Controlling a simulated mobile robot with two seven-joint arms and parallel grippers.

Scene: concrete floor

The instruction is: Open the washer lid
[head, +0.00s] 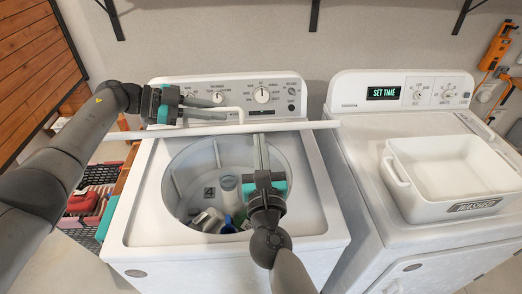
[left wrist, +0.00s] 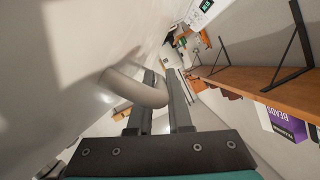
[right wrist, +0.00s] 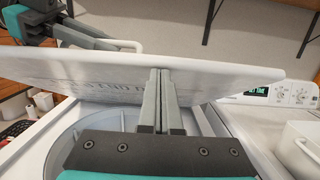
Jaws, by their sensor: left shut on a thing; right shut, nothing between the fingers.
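The washer (head: 335,236) has its white lid (head: 285,127) raised, seen nearly edge-on in the head view, with the tub (head: 180,180) uncovered. My left gripper (head: 212,103) is shut on the lid's white handle (head: 238,112), behind the lid's edge. The handle also shows between the fingers in the left wrist view (left wrist: 135,90). My right gripper (head: 260,138) is shut and empty, reaching over the tub. In the right wrist view its fingertips (right wrist: 160,72) are at the lid's underside (right wrist: 215,77); whether they touch it is unclear.
Several items (head: 208,220) lie in the tub. A dryer (head: 350,165) stands at the right with a white basin (head: 410,200) on top. The control panel (head: 290,92) is behind the lid. A shelf with boxes shows in the left wrist view (left wrist: 240,80).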

